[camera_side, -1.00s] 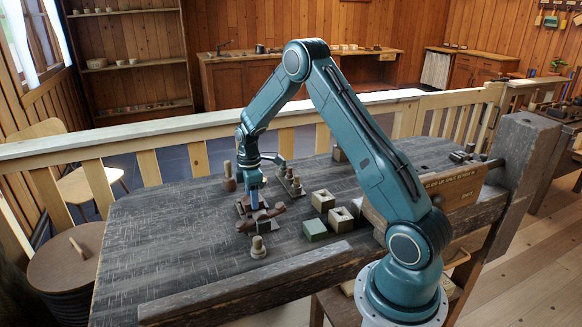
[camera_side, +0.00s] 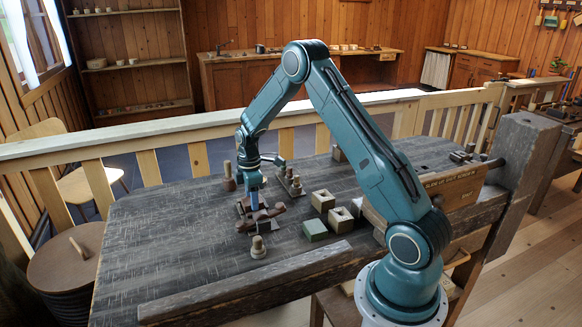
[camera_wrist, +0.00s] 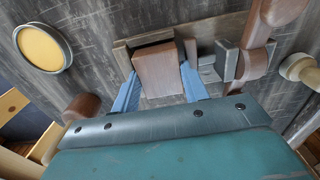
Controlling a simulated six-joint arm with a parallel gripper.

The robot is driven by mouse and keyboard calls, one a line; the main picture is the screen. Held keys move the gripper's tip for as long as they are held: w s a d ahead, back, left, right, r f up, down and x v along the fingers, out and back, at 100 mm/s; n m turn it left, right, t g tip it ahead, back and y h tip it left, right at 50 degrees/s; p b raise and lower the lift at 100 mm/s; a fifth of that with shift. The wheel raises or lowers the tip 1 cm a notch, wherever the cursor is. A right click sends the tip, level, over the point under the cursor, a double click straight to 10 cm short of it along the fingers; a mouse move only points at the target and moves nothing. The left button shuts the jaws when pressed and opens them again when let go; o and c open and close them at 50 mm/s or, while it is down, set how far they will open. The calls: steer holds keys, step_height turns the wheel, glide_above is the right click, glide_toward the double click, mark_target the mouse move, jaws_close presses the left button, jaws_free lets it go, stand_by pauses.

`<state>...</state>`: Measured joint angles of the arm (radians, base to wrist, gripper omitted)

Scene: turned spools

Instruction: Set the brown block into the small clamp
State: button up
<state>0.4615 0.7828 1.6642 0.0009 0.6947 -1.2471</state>
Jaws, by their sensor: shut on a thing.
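My gripper (camera_wrist: 160,80) has two blue fingers, one on each side of the brown block (camera_wrist: 159,67), and is shut on it. In the wrist view the block lies against a grey-brown fixture (camera_wrist: 123,56), apparently the small clamp, with an upright grey-brown piece close to the block's right. Whether the block is seated is hidden. In the side view my gripper (camera_side: 254,200) points down low over the table, among small brown parts. The block cannot be told apart from them there.
Right of the clamp in the wrist view are a grey block (camera_wrist: 228,60) and a long brown piece (camera_wrist: 257,40). A round yellow-topped thing (camera_wrist: 42,46) stands left. The table's left side is clear.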

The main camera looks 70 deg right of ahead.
steer(key=o, duration=1)
steer(key=shift+o, duration=0.2)
steer(key=shift+r, duration=0.15)
steer(key=shift+r, duration=4.1)
